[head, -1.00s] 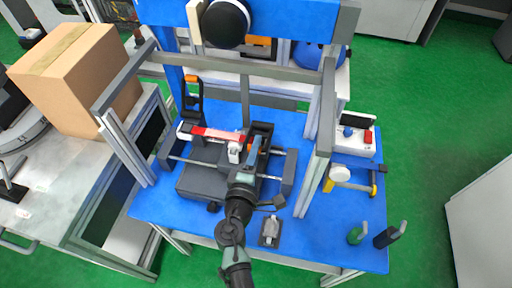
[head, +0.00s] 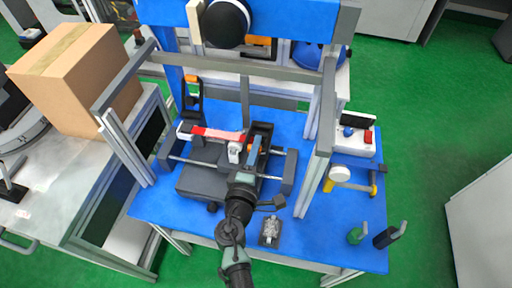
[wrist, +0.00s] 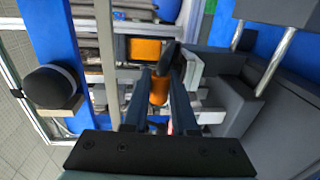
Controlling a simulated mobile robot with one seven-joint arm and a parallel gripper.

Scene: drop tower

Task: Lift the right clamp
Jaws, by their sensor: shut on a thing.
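My gripper (head: 254,153) is over the right side of the dark test fixture (head: 205,182) on the blue table. In the wrist view its two fingers (wrist: 160,98) are closed around an orange handle (wrist: 158,88), which is the right clamp's. In the head view the right clamp's dark body (head: 262,129) shows just behind the fingers; the arm and fingers hide much of it. The left clamp (head: 192,98) stands upright with an orange tip. A red and white bar (head: 215,134) lies across the fixture between the two clamps.
A grey frame post (head: 317,150) and crossbar (head: 235,66) stand around the fixture. A black ball (head: 226,23) hangs above at the back. A cardboard box (head: 77,75) is at left.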

